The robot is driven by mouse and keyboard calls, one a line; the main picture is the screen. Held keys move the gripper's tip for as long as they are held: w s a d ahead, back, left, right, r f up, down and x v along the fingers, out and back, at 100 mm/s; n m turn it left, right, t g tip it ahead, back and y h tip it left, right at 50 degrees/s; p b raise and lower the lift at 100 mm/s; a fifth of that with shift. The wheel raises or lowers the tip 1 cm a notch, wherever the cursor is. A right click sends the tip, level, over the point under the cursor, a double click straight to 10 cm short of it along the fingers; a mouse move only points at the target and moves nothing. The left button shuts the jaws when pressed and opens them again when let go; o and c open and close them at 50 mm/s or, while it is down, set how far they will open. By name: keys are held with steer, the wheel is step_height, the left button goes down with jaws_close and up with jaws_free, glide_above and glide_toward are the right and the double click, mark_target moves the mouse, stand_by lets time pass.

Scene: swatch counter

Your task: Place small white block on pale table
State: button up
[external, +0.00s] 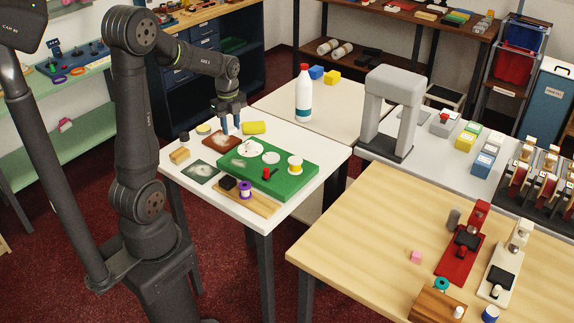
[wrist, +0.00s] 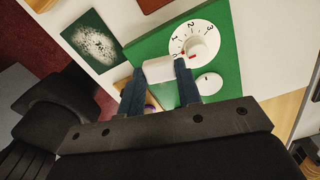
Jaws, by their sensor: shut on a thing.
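The small white block (wrist: 158,69) is held between the two blue fingers of my gripper (wrist: 158,82) in the wrist view. In the external view my gripper (external: 232,129) points down above the pale table (external: 332,155), near the back edge of the green board; the block cannot be made out there. The pale table also shows at the top of the wrist view (wrist: 117,20). In the wrist view the block overlaps the edge of the green board (wrist: 226,62), beside a white numbered dial (wrist: 183,39). The gap below the block is hard to judge.
The green board (external: 221,165) carries dials and knobs. A red-brown swatch (external: 220,142), a dark green swatch (external: 199,172), a yellow block (external: 255,128) and a wooden strip with a purple spool (external: 245,190) surround it. The table's right corner is bare. A bottle (external: 304,95) stands behind.

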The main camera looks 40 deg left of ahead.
steer(key=w+d+f+m, duration=0.15)
steer(key=d+m, duration=0.25)
steer(key=d, duration=1.4)
steer(key=w+d+m, duration=0.2)
steer(key=d+m, duration=0.2)
steer(key=d, duration=1.4)
steer(key=s+d+f+m, duration=0.2)
steer(key=s+d+m, duration=0.2)
steer(key=s+d, duration=0.9)
steer(key=s+d+f+m, duration=0.25)
steer(key=s+d, duration=0.65)
steer(key=d, duration=0.8)
glide_above(393, 275)
steer(key=shift+m, duration=0.45)
step_height(393, 275, down, 6)
steer(key=shift+r, duration=0.1)
steer(key=shift+w, duration=0.1)
steer(key=shift+f, duration=2.1)
steer(key=shift+f, duration=0.15)
